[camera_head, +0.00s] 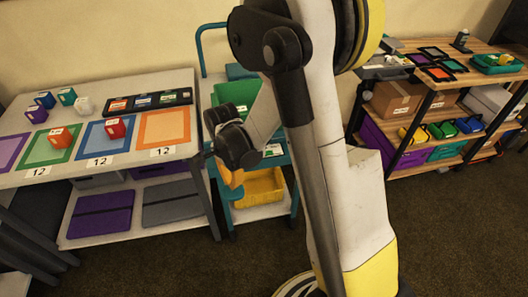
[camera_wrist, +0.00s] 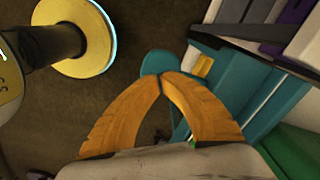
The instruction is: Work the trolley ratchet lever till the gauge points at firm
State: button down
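The trolley has a teal frame (camera_head: 201,50) and stands in the middle of the head view, partly hidden behind my arm. My gripper (camera_head: 232,190) is low at the trolley's front left. In the wrist view its orange fingers (camera_wrist: 161,76) meet at the tips. A rounded teal part (camera_wrist: 158,60), possibly the ratchet lever's end, shows right behind the fingertips; I cannot tell whether they touch it. A teal piece (camera_head: 226,193) also shows beside the fingers in the head view. No gauge face or pointer can be made out.
The trolley carries a green bin (camera_head: 238,92) and a yellow bin (camera_head: 262,188). A grey table (camera_head: 75,172) with coloured frames and small blocks stands close on the left. A wooden shelf unit (camera_head: 488,60) stands at the right. Dark carpet (camera_head: 150,262) is open in front.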

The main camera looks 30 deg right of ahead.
aim_at(233, 191)
jog(key=shift+f+b, duration=1.2)
jog(key=shift+f, duration=0.1)
jog(key=shift+f+b, duration=0.5)
jog(key=shift+f, duration=1.7)
notch_tip(233, 191, up, 9)
jog(key=p, duration=0.6)
jog(key=shift+r, duration=0.1)
